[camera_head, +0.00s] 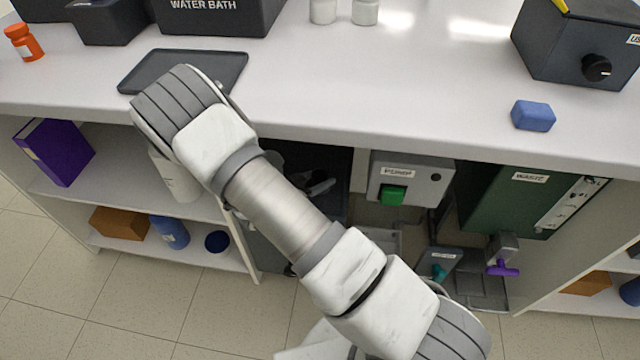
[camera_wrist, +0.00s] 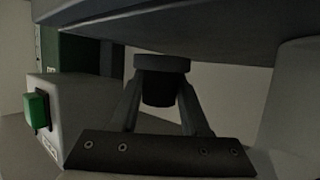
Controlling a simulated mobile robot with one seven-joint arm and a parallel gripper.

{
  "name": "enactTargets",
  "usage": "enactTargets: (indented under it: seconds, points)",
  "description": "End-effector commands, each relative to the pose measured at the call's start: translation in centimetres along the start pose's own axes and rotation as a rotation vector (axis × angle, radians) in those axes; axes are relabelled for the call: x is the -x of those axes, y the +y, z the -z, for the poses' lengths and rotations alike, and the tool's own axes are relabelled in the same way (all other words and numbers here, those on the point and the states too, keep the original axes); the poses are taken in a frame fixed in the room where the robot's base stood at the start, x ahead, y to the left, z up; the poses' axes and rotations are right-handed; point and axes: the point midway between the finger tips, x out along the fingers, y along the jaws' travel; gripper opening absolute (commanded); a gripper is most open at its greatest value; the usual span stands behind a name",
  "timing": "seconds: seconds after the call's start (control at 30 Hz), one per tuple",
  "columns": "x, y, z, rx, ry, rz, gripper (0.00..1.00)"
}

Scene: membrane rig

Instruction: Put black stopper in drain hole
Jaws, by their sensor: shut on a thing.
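In the wrist view, my gripper (camera_wrist: 160,98) is shut on the black stopper (camera_wrist: 160,88), a short dark plug with a wider rim. The rim is at the picture's upper side, right against or very close to a large dark grey surface (camera_wrist: 215,35). I cannot tell whether they touch. No drain hole shows in either view. In the head view, my arm reaches over the counter front into the open bay under it, and covers most of what is there. The gripper and stopper cannot be made out clearly there.
The pump box (camera_head: 410,180) with a green button is right of my arm, and close by at left in the wrist view (camera_wrist: 75,105). The green waste box (camera_head: 520,205), purple-handled valve (camera_head: 502,268) and teal-handled valve (camera_head: 438,271) stand farther right. The counter (camera_head: 330,95) edge overhangs the bay.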

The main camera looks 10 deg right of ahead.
Motion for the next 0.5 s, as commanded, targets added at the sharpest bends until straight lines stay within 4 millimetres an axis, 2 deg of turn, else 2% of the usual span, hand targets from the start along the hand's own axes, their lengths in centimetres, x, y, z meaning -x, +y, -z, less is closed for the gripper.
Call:
enactTargets:
  seconds: [0.07, 0.47, 0.5]
  points:
    - [-0.49, -0.01, -1.21, 0.002, 0.001, 0.000, 0.00]
    - [-0.65, -0.03, -1.62, 0.000, 0.000, 0.000, 0.00]
    - [-0.58, -0.04, -1.48, 0.000, 0.000, 0.001, 0.53]
